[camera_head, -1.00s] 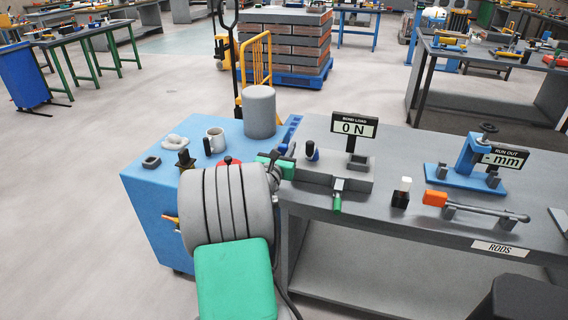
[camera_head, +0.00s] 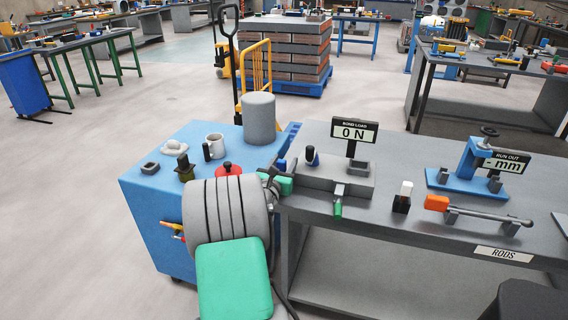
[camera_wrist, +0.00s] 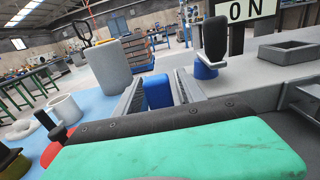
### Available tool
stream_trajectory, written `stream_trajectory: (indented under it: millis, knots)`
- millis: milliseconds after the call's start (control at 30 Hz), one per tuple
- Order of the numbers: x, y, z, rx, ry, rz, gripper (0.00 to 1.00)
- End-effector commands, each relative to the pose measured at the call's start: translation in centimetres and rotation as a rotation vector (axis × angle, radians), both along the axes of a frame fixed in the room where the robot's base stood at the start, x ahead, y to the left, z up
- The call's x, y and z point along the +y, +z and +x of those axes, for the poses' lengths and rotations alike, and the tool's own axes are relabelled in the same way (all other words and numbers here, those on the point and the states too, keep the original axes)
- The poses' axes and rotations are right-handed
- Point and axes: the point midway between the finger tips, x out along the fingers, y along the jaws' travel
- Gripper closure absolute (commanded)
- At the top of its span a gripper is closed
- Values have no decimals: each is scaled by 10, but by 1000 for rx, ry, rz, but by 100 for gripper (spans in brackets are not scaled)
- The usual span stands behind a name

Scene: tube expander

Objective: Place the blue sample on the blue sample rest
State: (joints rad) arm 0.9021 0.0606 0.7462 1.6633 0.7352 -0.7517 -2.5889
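A blue sample (camera_wrist: 158,92) sits between the two grey fingers of my gripper (camera_wrist: 158,88) in the wrist view and seems to fill the gap. Its lower part is hidden by the gripper body. In the head view the blue sample (camera_head: 282,164) shows just above the green part of my gripper (camera_head: 281,176), beside the grey bench fixture. A second blue piece with a black top (camera_head: 312,156) stands on the fixture to the right; it also shows in the wrist view (camera_wrist: 212,48). I cannot tell which thing is the blue sample rest.
The "0 N" display (camera_head: 353,132) and a grey square holder (camera_head: 359,168) are to the right. A grey cylinder (camera_head: 259,118), a mug (camera_head: 214,146) and a red button (camera_head: 229,169) stand on the blue cabinet (camera_head: 150,215). A black-and-white block (camera_head: 402,198) stands farther right.

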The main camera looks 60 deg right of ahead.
Motion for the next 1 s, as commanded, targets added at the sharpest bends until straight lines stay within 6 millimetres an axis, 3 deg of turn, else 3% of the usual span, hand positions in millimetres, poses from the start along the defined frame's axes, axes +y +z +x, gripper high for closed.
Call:
stream_trajectory:
  millis: [267,700,933,1000]
  knots:
    - [4,3,0,0,1,0,53]
    - [103,3,-14,1,5,1,53]
    - [120,3,-18,-9,0,5,53]
    - [124,1,-13,-89,1,47,53]
